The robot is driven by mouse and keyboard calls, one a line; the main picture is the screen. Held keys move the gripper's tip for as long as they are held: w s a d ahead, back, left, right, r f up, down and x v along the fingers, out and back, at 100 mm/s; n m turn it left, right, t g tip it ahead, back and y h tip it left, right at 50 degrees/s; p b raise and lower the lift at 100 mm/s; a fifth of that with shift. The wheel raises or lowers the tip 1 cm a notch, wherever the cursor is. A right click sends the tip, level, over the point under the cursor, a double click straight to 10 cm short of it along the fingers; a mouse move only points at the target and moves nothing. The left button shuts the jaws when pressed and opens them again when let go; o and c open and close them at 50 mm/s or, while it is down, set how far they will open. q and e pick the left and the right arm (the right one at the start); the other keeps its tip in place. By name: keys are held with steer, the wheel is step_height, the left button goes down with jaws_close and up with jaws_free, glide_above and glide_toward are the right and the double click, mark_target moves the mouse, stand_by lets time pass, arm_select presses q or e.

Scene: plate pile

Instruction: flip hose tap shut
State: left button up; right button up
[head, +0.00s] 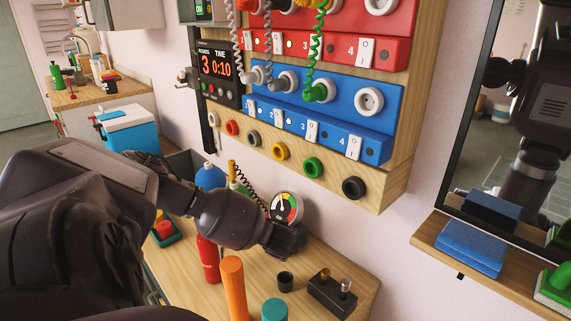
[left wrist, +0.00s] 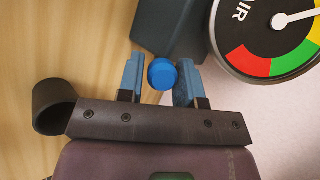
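My left gripper (head: 292,240) reaches across the wooden bench, just below the round air gauge (head: 285,207). In the left wrist view its two blue fingers (left wrist: 158,82) are apart. A round blue knob (left wrist: 162,74), possibly the end of the tap's handle, sits between them, closer to the right finger. I cannot tell whether that finger touches it. A dark grey block (left wrist: 172,28) lies beyond the knob. The gauge (left wrist: 270,35) shows at the upper right. The tap's body and hose cannot be made out. My right gripper is not in view.
A red bottle (head: 208,260), an orange cylinder (head: 234,288), a teal cylinder (head: 274,310), a small black cup (head: 285,281) and a black block with metal posts (head: 333,292) stand near my left arm. The socket panel (head: 340,105) hangs above. A mirror is at right.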

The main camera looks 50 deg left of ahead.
arm_select(q)
steer(key=o, duration=0.3)
steer(key=shift+s+d+r, duration=0.1)
steer(key=shift+r, duration=0.2)
steer(key=p+v, duration=0.3)
steer(key=v, duration=0.7)
steer(key=shift+p, duration=0.35)
steer(key=shift+s+d, duration=0.1)
